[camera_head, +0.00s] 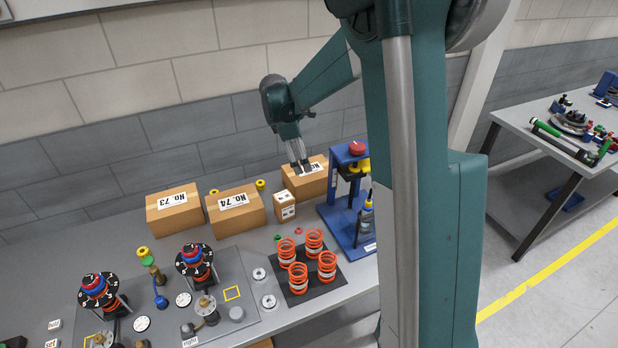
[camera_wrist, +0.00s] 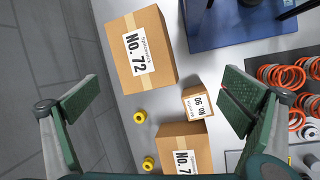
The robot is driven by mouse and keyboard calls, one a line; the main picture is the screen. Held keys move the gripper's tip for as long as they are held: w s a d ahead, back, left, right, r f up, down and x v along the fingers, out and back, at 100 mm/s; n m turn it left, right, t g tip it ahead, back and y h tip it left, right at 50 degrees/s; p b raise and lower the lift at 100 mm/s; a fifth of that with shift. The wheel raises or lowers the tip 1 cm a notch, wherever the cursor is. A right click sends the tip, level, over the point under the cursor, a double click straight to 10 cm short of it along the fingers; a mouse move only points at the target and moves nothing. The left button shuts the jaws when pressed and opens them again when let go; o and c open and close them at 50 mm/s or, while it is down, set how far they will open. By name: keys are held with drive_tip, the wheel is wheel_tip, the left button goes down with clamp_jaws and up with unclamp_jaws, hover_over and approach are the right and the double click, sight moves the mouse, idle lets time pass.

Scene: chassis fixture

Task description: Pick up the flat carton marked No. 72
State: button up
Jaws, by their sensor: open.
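The carton marked No. 72 (camera_wrist: 160,68) is a brown box with a white label and a tape strip, in the upper middle of the wrist view. In the head view the carton (camera_head: 317,180) stands at the back of the bench, its label partly hidden by my gripper (camera_head: 301,167). In the wrist view my gripper (camera_wrist: 155,105) is open and empty, its two pads wide apart, with the No. 72 carton beyond and above the line between them. I cannot tell the exact height of the fingertips over the carton.
A small carton (camera_head: 285,205) stands just left of it, then cartons No. 74 (camera_head: 236,211) and No. 73 (camera_head: 174,212). A blue press (camera_head: 344,222) stands close on the right. Orange springs (camera_head: 298,278) are in front. Yellow spools (camera_wrist: 139,117) lie near the small carton.

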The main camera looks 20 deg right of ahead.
sight(309, 178)
drive_tip(key=w+d+f+n, duration=0.1)
drive_tip(key=w+f, duration=0.1)
drive_tip(key=f, duration=0.1)
drive_tip(key=w+d+f+n+g+p, duration=0.1)
drive_tip(key=w+f, duration=0.2)
drive_tip(key=w+d+f+n+p, duration=0.1)
drive_tip(key=w+d+f, duration=0.1)
drive_tip(key=f, duration=0.2)
drive_tip(key=shift+w+n+h, duration=0.3)
drive_tip(key=shift+h, duration=0.1)
drive_tip(key=shift+d+f, duration=0.1)
drive_tip(key=shift+f, duration=0.05)
drive_tip(key=shift+x, duration=1.2)
drive_tip(key=shift+d+f, duration=0.1)
drive_tip(key=shift+f, duration=0.05)
drive_tip(key=shift+p+x, duration=0.65)
drive_tip(key=shift+x, duration=1.8)
drive_tip(key=shift+s, duration=0.15)
drive_tip(key=c, duration=1.1)
